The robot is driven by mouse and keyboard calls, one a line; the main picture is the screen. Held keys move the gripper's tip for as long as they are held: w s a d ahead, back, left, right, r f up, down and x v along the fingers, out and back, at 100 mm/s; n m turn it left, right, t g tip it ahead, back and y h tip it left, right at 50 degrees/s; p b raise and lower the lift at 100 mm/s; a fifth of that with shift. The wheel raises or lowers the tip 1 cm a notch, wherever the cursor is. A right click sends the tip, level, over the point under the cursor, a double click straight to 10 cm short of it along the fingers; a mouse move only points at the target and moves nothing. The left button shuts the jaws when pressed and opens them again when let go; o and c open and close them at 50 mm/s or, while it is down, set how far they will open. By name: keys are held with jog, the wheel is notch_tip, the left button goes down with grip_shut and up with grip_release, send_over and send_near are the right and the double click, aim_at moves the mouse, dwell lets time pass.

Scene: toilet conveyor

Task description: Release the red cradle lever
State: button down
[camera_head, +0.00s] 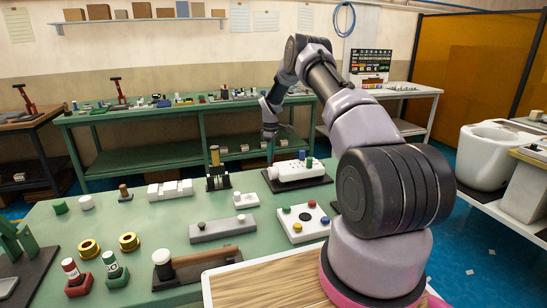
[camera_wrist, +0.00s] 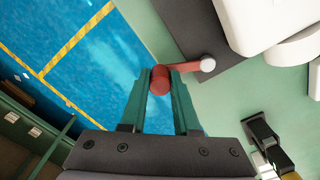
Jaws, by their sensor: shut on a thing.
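The red lever (camera_wrist: 186,71) shows in the wrist view, with a thick round red end (camera_wrist: 160,80) and a pale cap (camera_wrist: 208,65) at the other end. It lies at the edge of a dark plate (camera_wrist: 196,30) that bears a white body (camera_wrist: 270,22). My gripper (camera_wrist: 161,82) has its teal fingers shut on the round red end, with blue floor below. In the head view my gripper (camera_head: 270,134) hangs at the far edge of the green table, by the white fixture (camera_head: 296,170) on its dark base. The lever is hard to make out there.
Near the fixture are a white panel with coloured knobs (camera_head: 302,221), a grey block (camera_head: 222,229) and a black stand with a yellow top (camera_head: 216,170). A wooden board (camera_head: 265,280) lies at the near edge. A second green bench (camera_head: 150,112) stands behind.

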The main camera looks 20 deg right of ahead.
jog(key=shift+w+a+n, duration=0.15)
jog(key=shift+a+n, duration=0.05)
jog(key=shift+n, duration=0.2)
jog(key=c, duration=0.6)
grip_release()
jog(key=shift+a, duration=0.1)
jog(key=shift+c, duration=0.2)
jog(key=shift+r, duration=0.1)
notch_tip(320, 180, up, 11)
